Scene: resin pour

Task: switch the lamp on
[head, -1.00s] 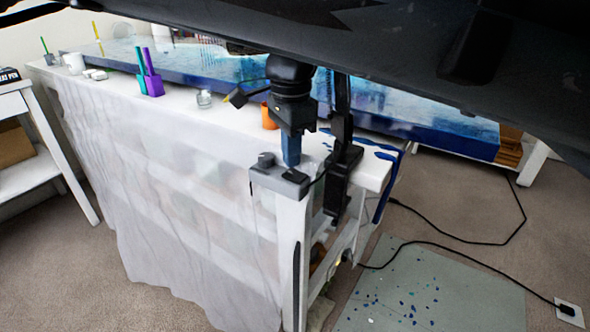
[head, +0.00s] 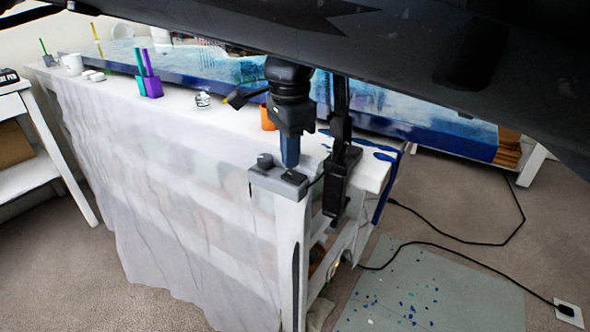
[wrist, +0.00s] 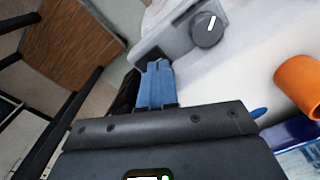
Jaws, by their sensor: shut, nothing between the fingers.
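A grey box (head: 262,181) with a round knob (head: 265,161) and a dark switch-like patch (head: 294,177) sits at the near table corner. In the wrist view, the knob (wrist: 207,30) bears a white mark. A black upright with a clamp (head: 341,180) stands just right of the box; it looks like the lamp's stand. A dark head on a thin arm (head: 237,98) may be the lamp's head. My gripper (head: 290,162) points down over the dark patch, its blue fingers shut and empty. Its fingers (wrist: 155,70) also show in the wrist view; I cannot tell whether they touch the box.
An orange cup (head: 267,118) stands close behind my gripper. A glass jar (head: 203,99) and a purple holder (head: 152,87) stand farther left on the sheet-covered table (head: 190,125). A blue slab (head: 200,78) lies along the back. A black cable (head: 480,262) crosses the floor.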

